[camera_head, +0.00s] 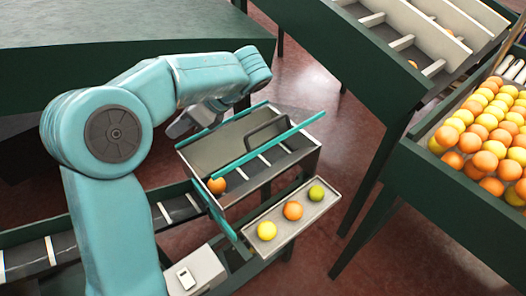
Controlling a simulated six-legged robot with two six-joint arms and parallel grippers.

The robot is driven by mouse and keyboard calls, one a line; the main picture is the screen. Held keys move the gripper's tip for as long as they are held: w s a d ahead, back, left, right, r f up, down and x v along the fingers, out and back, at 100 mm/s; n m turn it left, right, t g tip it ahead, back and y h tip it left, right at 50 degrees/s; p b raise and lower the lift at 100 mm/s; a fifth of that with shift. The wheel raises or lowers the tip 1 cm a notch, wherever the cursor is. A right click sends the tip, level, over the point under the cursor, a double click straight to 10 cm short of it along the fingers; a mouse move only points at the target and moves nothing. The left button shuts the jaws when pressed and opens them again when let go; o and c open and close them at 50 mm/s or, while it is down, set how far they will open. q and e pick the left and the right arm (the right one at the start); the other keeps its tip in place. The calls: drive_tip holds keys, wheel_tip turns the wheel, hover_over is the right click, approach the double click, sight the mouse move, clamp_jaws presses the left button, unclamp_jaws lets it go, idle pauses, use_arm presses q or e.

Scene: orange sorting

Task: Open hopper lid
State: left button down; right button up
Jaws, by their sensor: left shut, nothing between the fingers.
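A grey box-like hopper (300,160) with teal rails stands in the middle of the view. A dark looped handle (266,128) shows on its upper part, beside a flat grey panel (228,135) that looks like the lid. I cannot tell for sure whether the lid is raised. An orange (217,185) sits at the hopper's lower left end. My left gripper (182,125) is shut and empty, near the hopper's upper left corner and apart from the handle. My right gripper is not in view.
A small tray (326,203) holds a yellow, an orange and a green fruit in front. A dark conveyor (30,259) runs at lower left. A green bin (420,176) full of fruit stands at right, a sloped chute (372,20) behind. A green table (130,25) fills upper left.

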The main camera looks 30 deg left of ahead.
sight(266, 148)
use_arm(q)
drive_tip(key=w+d+m+t+y+b, duration=0.1)
drive_tip(key=w+d+y, duration=0.1)
drive_tip(key=d, duration=0.1)
drive_tip(key=w+d+f+m+t+y+b, duration=0.1)
drive_tip(key=w+d+m+t+y+b, duration=0.1)
drive_tip(key=d, duration=0.2)
drive_tip(key=w+d+f+m+t+y+b, duration=0.1)
drive_tip(key=w+d+m+t+y+b, duration=0.1)
drive_tip(key=w+d, duration=0.1)
drive_tip(key=shift+w+d, duration=0.1)
drive_tip(key=shift+d, duration=0.5)
drive_tip(key=d+m+t+b, duration=0.4)
drive_tip(key=d+t, duration=0.2)
drive_tip(key=d, duration=0.8)
drive_tip(key=x, duration=1)
drive_tip(key=shift+w+f, duration=0.1)
drive_tip(key=shift+w, duration=0.1)
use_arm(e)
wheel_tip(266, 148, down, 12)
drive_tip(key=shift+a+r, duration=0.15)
